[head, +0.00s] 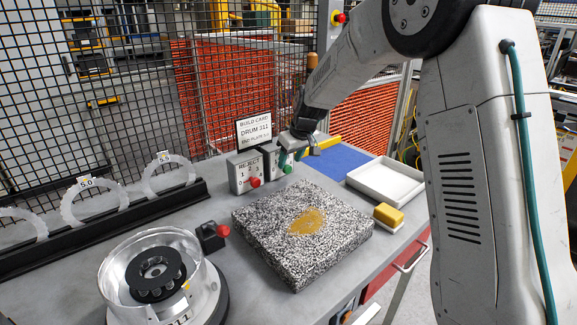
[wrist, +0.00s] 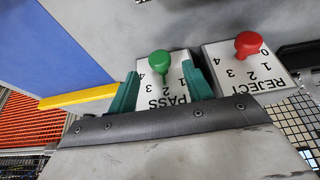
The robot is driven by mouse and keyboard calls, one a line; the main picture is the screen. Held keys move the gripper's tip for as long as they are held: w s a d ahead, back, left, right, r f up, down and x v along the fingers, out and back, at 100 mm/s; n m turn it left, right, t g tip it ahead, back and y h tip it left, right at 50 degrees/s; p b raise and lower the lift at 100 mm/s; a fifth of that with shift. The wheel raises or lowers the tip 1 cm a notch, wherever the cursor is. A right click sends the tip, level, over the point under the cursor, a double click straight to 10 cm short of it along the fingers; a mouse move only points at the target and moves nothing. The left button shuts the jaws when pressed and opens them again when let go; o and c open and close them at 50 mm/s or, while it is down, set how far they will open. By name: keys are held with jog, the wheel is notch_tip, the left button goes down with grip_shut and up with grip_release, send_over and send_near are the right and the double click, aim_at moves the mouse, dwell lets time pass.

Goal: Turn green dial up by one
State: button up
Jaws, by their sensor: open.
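The green dial (wrist: 160,62) is a round green knob on a white face marked PASS, upside down in the wrist view, with digits 1 to 4 showing. Its narrow stem points roughly toward the 2; the exact setting is unclear. The green knob also shows in the head view (head: 287,169), low on its small box. My gripper (wrist: 161,88) is open, with teal fingers on either side of the PASS face. The knob lies between the fingers' lines, near their tips, and no contact is visible. In the head view my gripper (head: 292,155) hangs over the PASS box and hides much of it.
The REJECT box (head: 241,174) with its red knob (wrist: 248,44) stands right beside the PASS box. A build card (head: 254,130) stands behind.

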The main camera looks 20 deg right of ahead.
aim_at(288, 166)
jog(key=shift+x, duration=1.75)
jog(key=shift+c, duration=0.3)
jog(key=c, duration=0.9)
jog(key=shift+d+y, duration=0.1)
jog(key=shift+y, duration=0.2)
jog(key=y, duration=0.1)
jog(key=g+y, duration=0.1)
jog(key=y, duration=0.1)
jog(key=shift+w+d+f+m+g, duration=0.1)
jog(key=shift+w+d+m+g, duration=0.05)
jog(key=shift+d+m+g, duration=0.2)
jog(key=shift+w+d+f+m+g+y, duration=0.1)
jog(key=shift+m+g+y, duration=0.2)
jog(key=shift+y, duration=0.75)
jog(key=shift+d+f+m+g+y, duration=0.1)
jog(key=shift+m+g+y, duration=0.15)
jog(key=shift+y, duration=0.8)
